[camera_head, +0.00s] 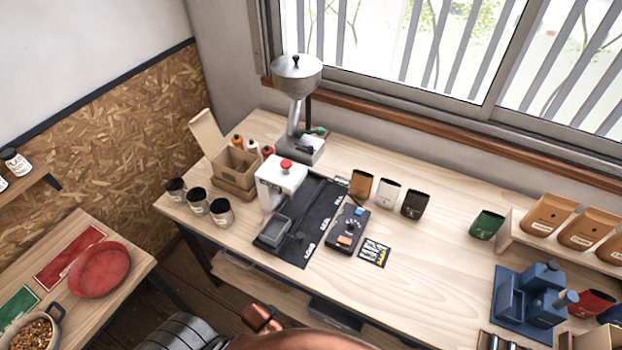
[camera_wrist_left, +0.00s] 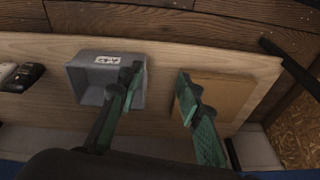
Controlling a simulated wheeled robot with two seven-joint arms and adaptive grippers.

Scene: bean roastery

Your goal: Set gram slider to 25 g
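The gram slider seems to be on the dark control box (camera_head: 347,230) on the table in the head view. It carries a blue piece (camera_head: 359,211), a row of small light marks and an orange piece (camera_head: 345,240); which one is the slider, and its setting, are too small to tell. In the left wrist view my left gripper (camera_wrist_left: 156,78) is open and empty, its two green-and-black fingers spread apart. It is above a light wood surface, with the control box out of that view. My right gripper is in neither view.
A black mat (camera_head: 299,247) with a white machine (camera_head: 281,182) lies left of the control box. A printed card (camera_head: 375,251) is right of it, and coffee bags (camera_head: 388,193) stand behind. The left wrist view shows a grey bin (camera_wrist_left: 134,99) and a brown board (camera_wrist_left: 235,98).

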